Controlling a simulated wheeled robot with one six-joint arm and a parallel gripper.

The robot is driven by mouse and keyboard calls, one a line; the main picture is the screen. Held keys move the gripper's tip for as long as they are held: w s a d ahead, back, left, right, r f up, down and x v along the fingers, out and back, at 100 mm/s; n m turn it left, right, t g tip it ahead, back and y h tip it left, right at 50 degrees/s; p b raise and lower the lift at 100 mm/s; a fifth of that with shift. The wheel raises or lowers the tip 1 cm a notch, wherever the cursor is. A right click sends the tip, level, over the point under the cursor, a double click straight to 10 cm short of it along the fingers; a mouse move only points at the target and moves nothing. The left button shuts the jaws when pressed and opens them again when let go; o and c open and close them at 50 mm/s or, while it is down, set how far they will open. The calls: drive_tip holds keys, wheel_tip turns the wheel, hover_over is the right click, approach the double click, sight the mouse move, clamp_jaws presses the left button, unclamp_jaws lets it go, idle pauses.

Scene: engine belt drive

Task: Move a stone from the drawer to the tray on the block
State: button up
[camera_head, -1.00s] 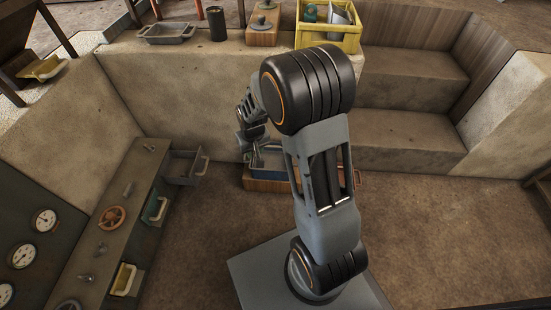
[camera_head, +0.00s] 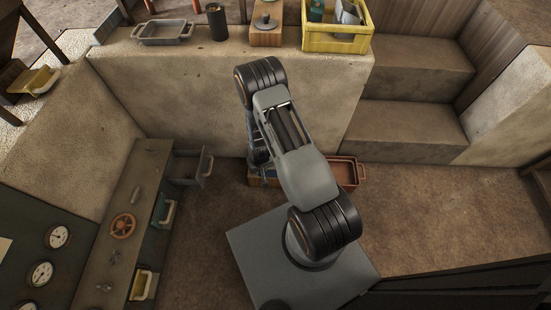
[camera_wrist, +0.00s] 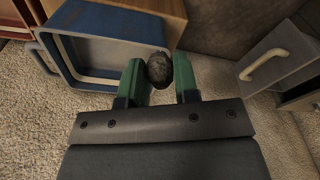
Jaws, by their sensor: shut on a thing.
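My gripper (camera_wrist: 159,64) shows green fingers shut on a dark, rounded stone (camera_wrist: 158,72) in the wrist view. A blue tray (camera_wrist: 92,18) with a grey inside lies just beyond and left of the fingers, against a wooden block (camera_wrist: 172,10). The stone shows near the tray's right wall; its height above it I cannot tell. In the head view my arm hides the stone and most of the blue tray and block. The open grey drawer (camera_head: 205,165) stands left of my arm; its pale handle (camera_wrist: 264,64) shows at the wrist view's right.
A reddish-brown tray (camera_head: 346,171) sits right of my arm. The cabinet (camera_head: 128,205) at left has other drawers pulled out. A stone ledge (camera_head: 160,85) behind bears a grey tray (camera_head: 163,31) and a yellow crate (camera_head: 337,42). Floor at right is clear.

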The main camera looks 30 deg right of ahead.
drive_tip(key=w+d+f+b, duration=0.1)
drive_tip(key=w+d+f, duration=0.1)
drive_tip(key=w+f, duration=0.1)
drive_tip(key=w+d+f+b, duration=0.2)
drive_tip(key=w+d+f, duration=0.1)
drive_tip(key=w+d+f+b, duration=0.2)
drive_tip(key=w+d+f, duration=0.1)
drive_tip(key=shift+w+d+f, duration=0.25)
drive_tip(key=shift+w+f, duration=0.15)
drive_tip(key=shift+w+d+f, duration=0.1)
drive_tip(key=shift+f, duration=0.1)
drive_tip(key=shift+w+d+f+b, duration=0.1)
drive_tip(key=shift+f+b, duration=0.6)
drive_tip(key=shift+f, duration=0.85)
drive_tip(key=shift+f, duration=0.2)
drive_tip(key=o, duration=0.9)
drive_tip(key=shift+r, duration=0.1)
